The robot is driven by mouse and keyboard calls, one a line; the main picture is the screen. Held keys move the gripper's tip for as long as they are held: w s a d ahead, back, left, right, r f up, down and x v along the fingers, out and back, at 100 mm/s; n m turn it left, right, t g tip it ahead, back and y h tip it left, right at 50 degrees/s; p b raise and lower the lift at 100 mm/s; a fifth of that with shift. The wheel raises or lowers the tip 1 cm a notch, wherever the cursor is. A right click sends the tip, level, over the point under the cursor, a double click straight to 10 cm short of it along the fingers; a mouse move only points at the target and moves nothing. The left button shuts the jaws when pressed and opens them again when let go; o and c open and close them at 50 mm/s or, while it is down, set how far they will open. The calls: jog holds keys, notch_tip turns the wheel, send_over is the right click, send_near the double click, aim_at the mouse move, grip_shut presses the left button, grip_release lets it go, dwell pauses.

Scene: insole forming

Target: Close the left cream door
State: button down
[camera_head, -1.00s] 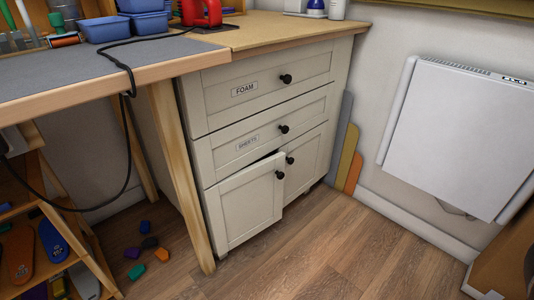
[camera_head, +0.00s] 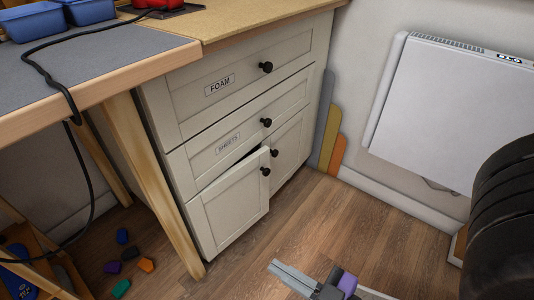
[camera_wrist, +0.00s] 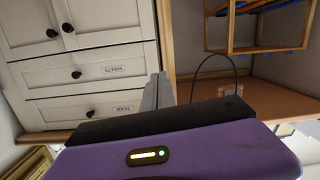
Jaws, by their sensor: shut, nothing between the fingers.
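The left cream door (camera_head: 229,209) is the lower left panel of the cream cabinet. It stands slightly ajar, with a dark gap along its top edge and its free edge forward of the right door (camera_head: 286,150). Its black knob (camera_head: 265,171) is near the free upper corner. In the upside-down wrist view the left door (camera_wrist: 108,18) is at the top. My gripper (camera_head: 274,265) is shut and empty, low in front of the cabinet and apart from the door. Its grey fingers (camera_wrist: 157,90) also show in the wrist view.
Two drawers, labelled foam (camera_head: 235,85) and sheets (camera_head: 240,143), are shut above the doors. A wooden bench leg (camera_head: 155,190) stands just left of the door. Coloured pieces (camera_head: 122,236) lie on the floor. A white heater (camera_head: 440,115) hangs at right. Floor before the cabinet is clear.

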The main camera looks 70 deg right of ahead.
jog(key=w+d+n+h+p, duration=0.2)
jog(key=d+n+h+p, duration=0.15)
jog(key=d, duration=1.05)
jog(key=w+d+n+h+p, duration=0.3)
jog(key=d+h, duration=0.2)
jog(key=d, duration=0.8)
jog(key=n+t+y+p, duration=0.1)
jog(key=n+y, duration=0.5)
jog(key=n, duration=0.3)
send_near(263, 154)
jog(key=b+x, duration=0.3)
jog(key=x, duration=0.2)
jog(key=shift+w, duration=0.35)
jog(key=shift+w+d+b, duration=0.2)
jog(key=shift+w+b, duration=0.1)
jog(key=shift+w, duration=0.25)
jog(key=shift+w, duration=0.1)
